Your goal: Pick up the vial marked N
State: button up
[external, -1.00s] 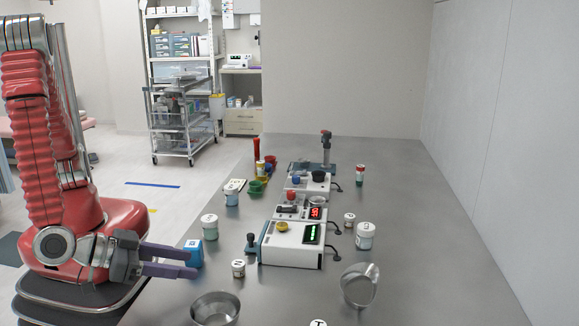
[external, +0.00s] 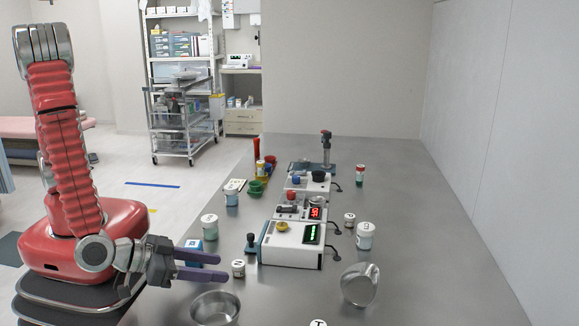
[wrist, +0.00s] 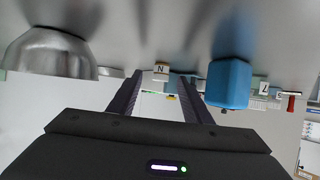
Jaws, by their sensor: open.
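The vial marked N (wrist: 161,70) is a small white-capped container, seen upside down in the wrist view between the fingertips and beyond them. In the external view a small white-capped vial (external: 238,268) stands upright on the table just past the fingertips, which matches it; its letter is hard to read there. My gripper (external: 222,267) is open and low over the table, its two dark fingers pointing right at this vial. It also shows in the wrist view (wrist: 160,82), with nothing held between the fingers.
A metal bowl (external: 215,309) stands close on the near side of the fingers. A blue box (external: 193,246) is close on the far side, partly hidden. A white-lidded jar (external: 210,226), a control box (external: 291,243) and a tilted metal cup (external: 359,285) stand around.

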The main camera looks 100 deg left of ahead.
aim_at(232, 276)
jog(key=shift+r+x, duration=0.1)
jog(key=shift+x, duration=1.2)
jog(key=shift+r+x, duration=0.15)
jog(key=shift+x, duration=1.15)
jog(key=shift+a, duration=0.15)
jog(key=shift+c, duration=0.7)
jog(key=c, duration=0.9)
jog(key=shift+r, duration=0.1)
jog(key=shift+c, duration=0.2)
notch_tip(232, 276, up, 10)
